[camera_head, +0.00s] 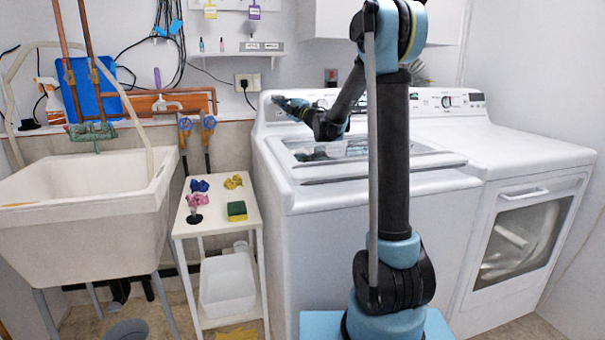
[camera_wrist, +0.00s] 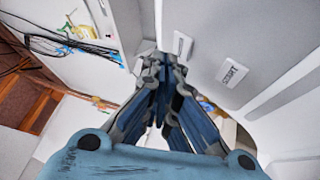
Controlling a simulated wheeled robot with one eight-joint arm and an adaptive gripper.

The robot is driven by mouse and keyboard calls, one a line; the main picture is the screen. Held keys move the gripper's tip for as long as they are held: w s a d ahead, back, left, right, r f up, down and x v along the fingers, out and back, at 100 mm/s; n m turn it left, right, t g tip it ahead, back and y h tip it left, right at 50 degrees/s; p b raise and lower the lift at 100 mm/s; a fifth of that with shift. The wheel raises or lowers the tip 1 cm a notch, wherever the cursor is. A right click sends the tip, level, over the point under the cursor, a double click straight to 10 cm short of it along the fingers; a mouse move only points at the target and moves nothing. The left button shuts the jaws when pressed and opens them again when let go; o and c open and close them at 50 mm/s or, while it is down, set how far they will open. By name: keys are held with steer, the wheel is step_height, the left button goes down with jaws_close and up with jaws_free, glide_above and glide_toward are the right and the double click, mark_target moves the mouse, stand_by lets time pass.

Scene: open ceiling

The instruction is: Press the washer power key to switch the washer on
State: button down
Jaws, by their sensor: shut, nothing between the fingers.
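The white top-loading washer (camera_head: 320,200) stands in the middle of the head view, with its control panel (camera_head: 262,118) along the back. My gripper (camera_head: 281,101) is shut and empty at the left end of this panel. In the wrist view my gripper (camera_wrist: 163,62) points at the panel, its fingertips close to a small pale key (camera_wrist: 181,45). A larger key with lettering like START (camera_wrist: 232,74) lies to the right of the fingertips. I cannot tell whether the fingertips touch the panel or which key is the power key.
A white dryer (camera_head: 530,160) stands right of the washer. A sink (camera_head: 80,200) and a small white cart (camera_head: 230,200) with cloths and a sponge are at the left. A plugged outlet (camera_head: 248,83) and a shelf (camera_head: 235,55) are on the wall behind.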

steer(key=shift+s+d+r, duration=0.25)
steer(key=shift+s+r, duration=0.1)
steer(key=shift+s, duration=0.55)
steer(key=shift+s+d+r, duration=0.3)
steer(key=shift+s, duration=0.6)
steer(key=shift+s+d+r, duration=0.25)
steer(key=shift+s+r, duration=0.1)
steer(key=shift+s, duration=0.55)
